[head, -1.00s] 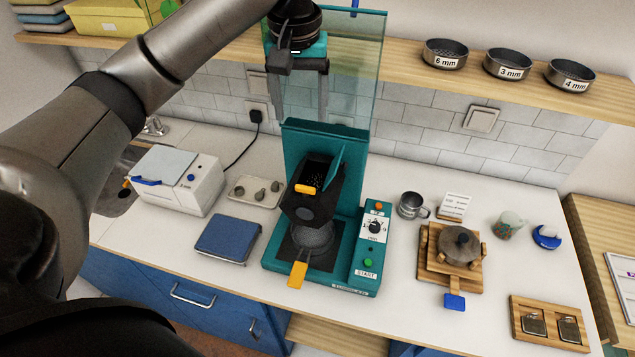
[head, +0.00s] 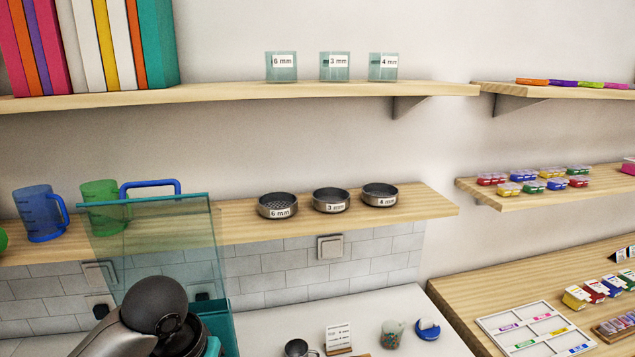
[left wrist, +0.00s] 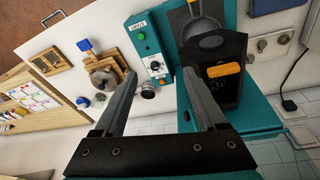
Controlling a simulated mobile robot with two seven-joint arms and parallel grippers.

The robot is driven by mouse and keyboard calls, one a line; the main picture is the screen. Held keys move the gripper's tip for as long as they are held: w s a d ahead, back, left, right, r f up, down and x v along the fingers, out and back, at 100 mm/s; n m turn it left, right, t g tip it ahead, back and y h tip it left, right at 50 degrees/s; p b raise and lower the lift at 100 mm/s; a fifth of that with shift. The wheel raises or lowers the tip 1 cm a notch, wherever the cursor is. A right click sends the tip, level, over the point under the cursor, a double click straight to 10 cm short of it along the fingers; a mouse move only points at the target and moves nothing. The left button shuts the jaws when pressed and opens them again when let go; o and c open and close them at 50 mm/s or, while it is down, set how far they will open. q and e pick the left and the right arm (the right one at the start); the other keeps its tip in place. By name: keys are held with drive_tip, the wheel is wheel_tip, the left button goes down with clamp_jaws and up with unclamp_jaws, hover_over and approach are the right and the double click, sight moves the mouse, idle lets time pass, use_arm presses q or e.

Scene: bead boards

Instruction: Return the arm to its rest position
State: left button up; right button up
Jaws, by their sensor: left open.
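My left arm shows at the bottom left of the head view, in front of the teal machine (head: 222,328) with its clear screen (head: 150,250). The jaws are out of that view. In the left wrist view my left gripper (left wrist: 158,85) is open, with nothing between its two fingers. Beyond the fingers is the teal machine's base with a dial and a green button. A black hopper with an orange tab (left wrist: 224,70) sits beside the right finger, apart from it as far as I can tell. My right gripper is in neither view.
Three metal sieves (head: 331,200) stand on the lower shelf, with a blue jug (head: 40,213) and a green jug (head: 104,206) to the left. A metal cup (head: 297,348) and a blue tape dispenser (head: 427,330) are on the counter.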

use_arm(q)
drive_tip(key=s+d+f+m+t+h, duration=0.1)
drive_tip(key=s+d+f+m, duration=0.1)
drive_tip(key=s+d+f, duration=0.4)
drive_tip(key=s+a+f+y, duration=0.1)
drive_tip(key=s+a+f, duration=0.15)
drive_tip(key=s, duration=0.35)
drive_tip(key=s+a+f+y, duration=0.1)
drive_tip(key=s+a+f, duration=0.1)
drive_tip(key=s+a, duration=0.3)
drive_tip(key=s+d+f+g+b, duration=0.2)
drive_tip(key=f+b, duration=1.1)
drive_tip(key=f, duration=2.2)
drive_tip(key=s+a+f+b, duration=0.1)
drive_tip(key=s+f+b, duration=0.4)
drive_tip(key=s+f, duration=0.3)
drive_tip(key=s+a+f+b, duration=0.2)
drive_tip(key=s+f+b, duration=0.3)
drive_tip(key=f, duration=1)
drive_tip(key=s, duration=0.3)
drive_tip(key=shift+f, duration=0.25)
drive_tip(key=shift+s, duration=0.1)
drive_tip(key=shift+f+b, duration=0.1)
drive_tip(key=shift+b, duration=0.2)
